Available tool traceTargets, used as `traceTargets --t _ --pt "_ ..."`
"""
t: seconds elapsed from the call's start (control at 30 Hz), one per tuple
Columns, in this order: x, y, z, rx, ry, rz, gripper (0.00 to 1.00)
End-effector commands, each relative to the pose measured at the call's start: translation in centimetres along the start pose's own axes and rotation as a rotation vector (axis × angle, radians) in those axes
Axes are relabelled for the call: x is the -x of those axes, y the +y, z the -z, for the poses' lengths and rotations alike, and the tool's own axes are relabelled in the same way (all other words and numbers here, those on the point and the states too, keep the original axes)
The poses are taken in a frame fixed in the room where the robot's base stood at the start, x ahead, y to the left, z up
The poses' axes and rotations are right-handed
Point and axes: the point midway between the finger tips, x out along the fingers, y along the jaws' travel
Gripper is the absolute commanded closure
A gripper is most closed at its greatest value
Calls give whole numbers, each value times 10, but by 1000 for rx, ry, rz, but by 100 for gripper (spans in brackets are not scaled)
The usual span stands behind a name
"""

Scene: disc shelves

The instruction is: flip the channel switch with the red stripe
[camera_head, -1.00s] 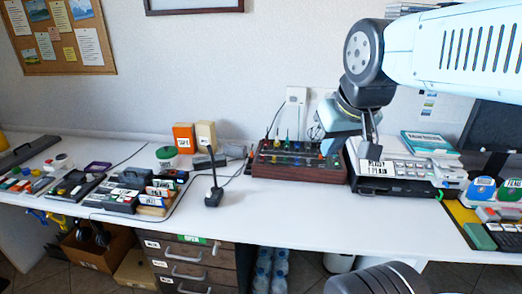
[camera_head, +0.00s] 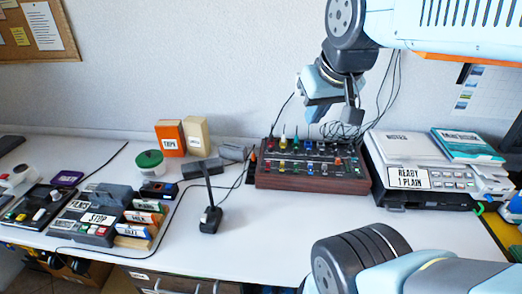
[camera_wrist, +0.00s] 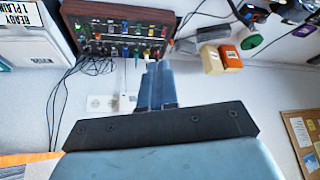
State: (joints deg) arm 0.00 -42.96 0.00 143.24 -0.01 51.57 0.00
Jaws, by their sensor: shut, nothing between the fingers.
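The switch panel (camera_head: 312,181) is a dark, wood-framed box with rows of coloured knobs and switches, standing against the back of the white table. It also shows at the top left of the wrist view (camera_wrist: 68,18). Coloured caps are visible, some red, but I cannot tell which switch has a red stripe. My gripper (camera_head: 352,117) hangs above and behind the panel's right half, clear of it. In the wrist view its fingers (camera_wrist: 158,66) are together and empty, with the panel beyond their tips.
A white device labelled READY (camera_head: 408,150) stands right of the panel. A black desk stand (camera_head: 210,218) is in front on the left. Orange (camera_head: 170,138) and beige boxes (camera_head: 197,135) stand behind it. Cables hang behind the panel.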

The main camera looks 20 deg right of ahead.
Motion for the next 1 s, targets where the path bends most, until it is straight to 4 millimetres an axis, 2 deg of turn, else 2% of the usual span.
traceTargets --t 0.37,0.53,0.77,1.0 --pt "0 0 0 2 -1 0 100" --pt "-8 0 12 54 -26 -5 100" --pt "-40 -4 47 245 -113 -6 100" --pt "-87 -4 83 470 -210 21 100"
